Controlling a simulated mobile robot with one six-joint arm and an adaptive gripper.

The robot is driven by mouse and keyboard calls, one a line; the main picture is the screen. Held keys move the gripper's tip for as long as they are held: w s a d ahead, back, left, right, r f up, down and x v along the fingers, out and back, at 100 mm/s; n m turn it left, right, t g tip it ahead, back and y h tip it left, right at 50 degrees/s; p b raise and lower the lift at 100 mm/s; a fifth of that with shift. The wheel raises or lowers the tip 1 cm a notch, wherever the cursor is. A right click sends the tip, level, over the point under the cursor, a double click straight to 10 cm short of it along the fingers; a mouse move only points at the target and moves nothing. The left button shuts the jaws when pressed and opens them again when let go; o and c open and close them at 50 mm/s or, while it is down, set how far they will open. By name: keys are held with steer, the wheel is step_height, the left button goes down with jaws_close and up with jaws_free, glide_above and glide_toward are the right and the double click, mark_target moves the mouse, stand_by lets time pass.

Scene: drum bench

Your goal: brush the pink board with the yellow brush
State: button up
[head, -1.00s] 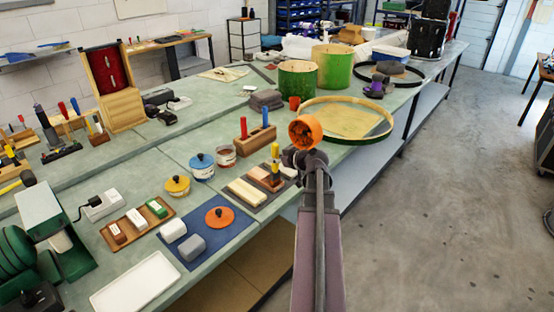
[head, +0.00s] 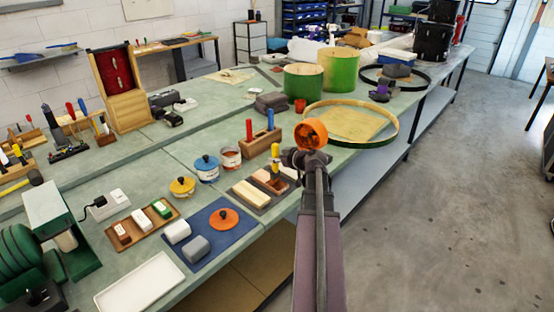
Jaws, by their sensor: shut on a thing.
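The yellow brush (head: 275,150) stands upright at the left side of my gripper (head: 287,157), with a dark part around its middle. My gripper is shut on it; the fingers are small and partly hidden by my own wrist. The brush is over the far side of a dark mat (head: 238,198) that carries several small boards. The pink board (head: 263,186) lies there beside a cream board (head: 249,194), in front of and below the brush. Whether the bristles touch a board is too small to tell.
A wooden block with red and blue handles (head: 259,143) stands just behind. Left are a blue mat (head: 214,245) with an orange lid (head: 224,219), and yellow and blue-lidded tins (head: 206,170). A large hoop (head: 378,140) and green drums (head: 304,82) stand behind right.

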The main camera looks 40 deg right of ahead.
steer(key=shift+w, duration=0.45)
steer(key=shift+w, duration=0.35)
steer(key=shift+w+a, duration=0.15)
steer(key=shift+w, duration=0.85)
stand_by(0.4)
steer(key=shift+w, duration=0.35)
steer(key=shift+w, duration=0.35)
steer(key=shift+w, duration=0.35)
steer(key=shift+w+a, duration=0.1)
steer(key=shift+w, duration=0.9)
steer(key=shift+w+a, duration=0.1)
steer(key=shift+w, duration=0.6)
